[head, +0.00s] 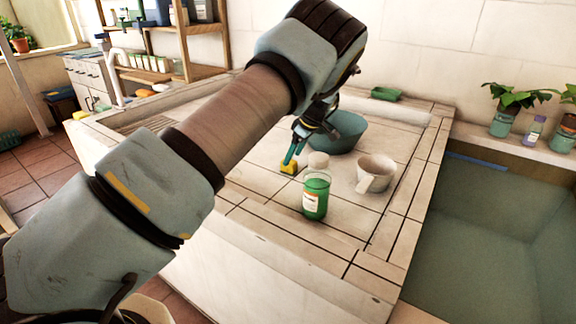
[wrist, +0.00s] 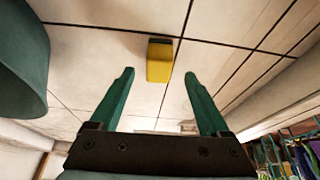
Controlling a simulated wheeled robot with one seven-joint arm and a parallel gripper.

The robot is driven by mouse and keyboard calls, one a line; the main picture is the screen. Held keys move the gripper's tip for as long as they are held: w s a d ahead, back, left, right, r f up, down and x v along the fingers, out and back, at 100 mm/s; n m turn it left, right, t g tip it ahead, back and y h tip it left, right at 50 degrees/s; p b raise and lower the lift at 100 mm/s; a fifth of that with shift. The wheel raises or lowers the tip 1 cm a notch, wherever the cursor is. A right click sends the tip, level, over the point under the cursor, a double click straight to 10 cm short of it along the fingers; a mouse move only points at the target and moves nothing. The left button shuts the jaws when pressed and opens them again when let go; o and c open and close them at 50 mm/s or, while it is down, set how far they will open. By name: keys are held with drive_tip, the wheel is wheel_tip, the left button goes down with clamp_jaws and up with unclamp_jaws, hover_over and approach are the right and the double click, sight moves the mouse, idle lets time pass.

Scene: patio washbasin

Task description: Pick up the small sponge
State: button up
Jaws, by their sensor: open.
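The small sponge is a yellow block with a dark green layer and lies on the tiled counter. In the head view the sponge (head: 289,168) shows at the fingertips of my gripper (head: 291,158), partly hidden by them.
A teal bowl (head: 346,134) stands close behind my gripper. The water basin (head: 490,240) lies further right. The front left tiles look clear.

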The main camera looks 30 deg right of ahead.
sight(289, 167)
drive_tip(key=p+x, duration=0.2)
drive_tip(key=x, duration=0.3)
drive_tip(key=shift+w, duration=0.1)
clamp_jaws()
idle(0.5)
